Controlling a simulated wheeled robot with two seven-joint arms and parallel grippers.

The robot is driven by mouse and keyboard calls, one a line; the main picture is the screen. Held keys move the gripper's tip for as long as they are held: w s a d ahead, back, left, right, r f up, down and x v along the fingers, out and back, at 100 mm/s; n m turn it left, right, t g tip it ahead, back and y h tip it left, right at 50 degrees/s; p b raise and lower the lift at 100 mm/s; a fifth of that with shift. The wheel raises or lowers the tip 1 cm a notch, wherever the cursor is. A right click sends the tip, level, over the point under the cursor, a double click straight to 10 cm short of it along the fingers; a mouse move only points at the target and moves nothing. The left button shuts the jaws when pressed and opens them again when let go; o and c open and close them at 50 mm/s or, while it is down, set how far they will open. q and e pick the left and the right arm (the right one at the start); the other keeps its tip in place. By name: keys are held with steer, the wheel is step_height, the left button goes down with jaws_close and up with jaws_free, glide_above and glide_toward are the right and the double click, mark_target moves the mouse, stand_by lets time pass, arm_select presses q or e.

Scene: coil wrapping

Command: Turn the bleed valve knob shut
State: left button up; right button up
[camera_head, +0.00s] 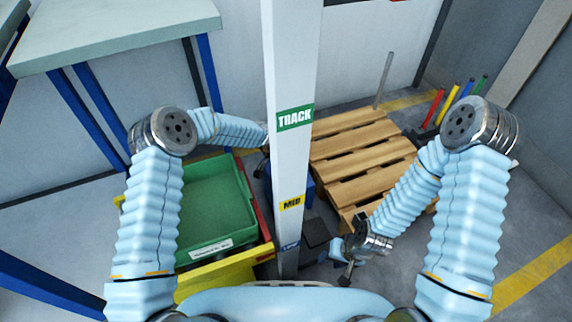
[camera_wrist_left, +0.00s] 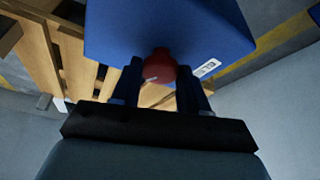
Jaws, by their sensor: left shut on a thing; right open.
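The red bleed valve knob (camera_wrist_left: 160,65) shows in the left wrist view, on a blue box (camera_wrist_left: 150,25) with a white label (camera_wrist_left: 207,68) that is only partly legible. My left gripper (camera_wrist_left: 160,86) has one dark finger on each side of the knob and is shut on it. In the head view the knob and the left fingertips are hidden behind the white column; a bit of the blue box (camera_head: 308,190) shows beside it. My right gripper (camera_head: 346,272) is low, right of the column, open with nothing seen in it.
The white column (camera_head: 290,90) marked TRACK stands mid-view. A wooden pallet (camera_head: 365,150) lies behind it to the right, with coloured posts (camera_head: 447,102) beyond. A green bin (camera_head: 210,205) and yellow bin (camera_head: 225,275) are at left. A workbench (camera_head: 115,35) stands back left.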

arm_select(q)
steer(key=m, duration=0.1)
steer(key=m+b, duration=0.1)
steer(key=shift+w+a+f+m+g+h+b, duration=0.1)
steer(key=shift+w+f+m+g+h+b, duration=0.05)
steer(key=shift+m+g+h+b, duration=0.2)
steer(key=m+g+b, duration=0.1)
steer(key=m+b, duration=0.1)
steer(key=m+g+b, duration=0.1)
steer(key=m, duration=0.1)
steer(key=shift+w+m+h+b, duration=0.1)
steer(key=shift+m+h+b, duration=0.15)
steer(key=shift+b, duration=0.1)
steer(key=m+g+b, duration=0.1)
steer(key=m+b, duration=0.1)
steer(key=m, duration=0.1)
steer(key=shift+w, duration=0.1)
steer(key=shift+m+g+b, duration=0.45)
steer(key=shift+m+b, duration=0.35)
steer(key=shift+m, duration=0.5)
steer(key=o, duration=1)
steer(key=shift+o, duration=0.2)
steer(key=shift+r, duration=0.2)
